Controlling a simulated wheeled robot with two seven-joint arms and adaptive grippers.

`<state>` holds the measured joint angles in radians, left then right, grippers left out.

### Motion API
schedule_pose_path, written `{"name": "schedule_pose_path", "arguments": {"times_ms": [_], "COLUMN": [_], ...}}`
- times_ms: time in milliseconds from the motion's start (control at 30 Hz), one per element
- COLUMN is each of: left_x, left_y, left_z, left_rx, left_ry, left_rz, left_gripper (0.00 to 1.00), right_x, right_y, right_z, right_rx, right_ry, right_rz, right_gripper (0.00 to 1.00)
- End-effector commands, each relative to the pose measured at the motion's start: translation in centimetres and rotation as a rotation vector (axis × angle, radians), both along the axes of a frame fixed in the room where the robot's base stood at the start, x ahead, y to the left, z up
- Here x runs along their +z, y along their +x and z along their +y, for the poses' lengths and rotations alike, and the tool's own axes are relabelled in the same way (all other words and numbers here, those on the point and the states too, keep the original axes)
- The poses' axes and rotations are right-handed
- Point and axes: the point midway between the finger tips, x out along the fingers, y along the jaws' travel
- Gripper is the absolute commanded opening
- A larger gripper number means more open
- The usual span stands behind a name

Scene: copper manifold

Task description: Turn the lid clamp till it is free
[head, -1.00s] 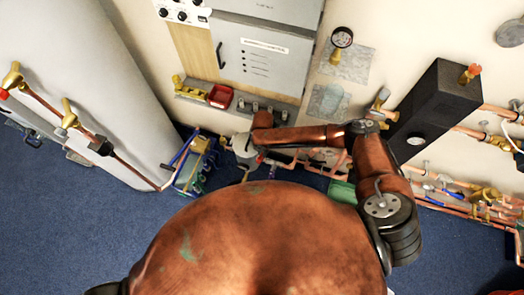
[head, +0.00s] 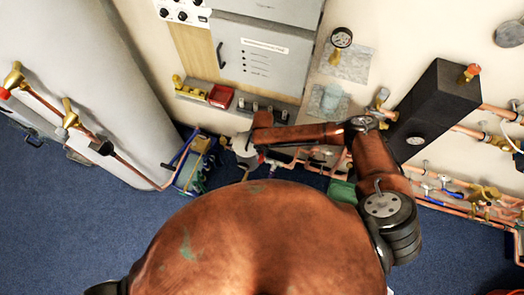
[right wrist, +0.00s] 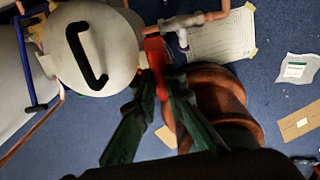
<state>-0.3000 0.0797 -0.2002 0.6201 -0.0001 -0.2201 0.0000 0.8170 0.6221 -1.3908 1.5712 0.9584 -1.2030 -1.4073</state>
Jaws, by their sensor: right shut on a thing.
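A pale grey round vessel lid (right wrist: 90,48) with a black bar handle fills the upper left of the right wrist view. A red clamp piece (right wrist: 155,52) sits at the right edge of the lid. My right gripper (right wrist: 160,80) is shut on this red piece, its two dark green fingers on either side of it. In the head view the pale vessel (head: 243,146) is small, beside the end of my copper right arm; the clamp and fingertips cannot be made out there. My left gripper is not in view.
Copper pipework (head: 290,158) runs right of the vessel, and a blue-framed crate (head: 190,165) stands left of it. A large white cylinder (head: 85,80) stands further left. A black box (head: 435,108) is on the wall at right. Blue floor is open at front left.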

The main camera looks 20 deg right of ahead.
Motion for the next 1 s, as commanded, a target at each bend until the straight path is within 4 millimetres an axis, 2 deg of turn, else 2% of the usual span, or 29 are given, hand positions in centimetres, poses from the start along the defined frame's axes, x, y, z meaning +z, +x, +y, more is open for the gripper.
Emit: {"name": "schedule_pose_path", "arguments": {"times_ms": [33, 67, 100, 300, 667, 767, 1000], "left_x": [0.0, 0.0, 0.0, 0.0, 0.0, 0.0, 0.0], "left_y": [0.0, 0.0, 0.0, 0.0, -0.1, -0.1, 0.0], "left_z": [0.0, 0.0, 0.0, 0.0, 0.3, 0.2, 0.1], "left_rx": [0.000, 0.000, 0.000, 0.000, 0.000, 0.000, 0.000], "left_ry": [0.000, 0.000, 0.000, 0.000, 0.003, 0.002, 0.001], "left_rz": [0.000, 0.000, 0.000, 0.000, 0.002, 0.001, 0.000], "left_gripper": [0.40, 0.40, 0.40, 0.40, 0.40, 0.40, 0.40], "right_x": [0.5, 0.5, 0.5, 0.3, 0.6, 1.8, 6.7], "right_y": [0.8, 0.8, 0.8, 0.5, 0.2, 0.3, 0.4], "right_z": [-0.2, -0.2, -0.2, -0.1, -0.1, 0.0, -0.1], "right_rx": [0.000, -0.001, -0.001, -0.001, -0.001, 0.001, 0.001], "right_ry": [-0.002, -0.002, -0.002, -0.001, 0.000, 0.001, 0.001], "right_rz": [-0.016, -0.016, -0.016, -0.010, -0.006, -0.006, -0.009], "right_gripper": [0.00, 0.00, 0.13, 0.27, 0.27, 0.27, 0.27]}}
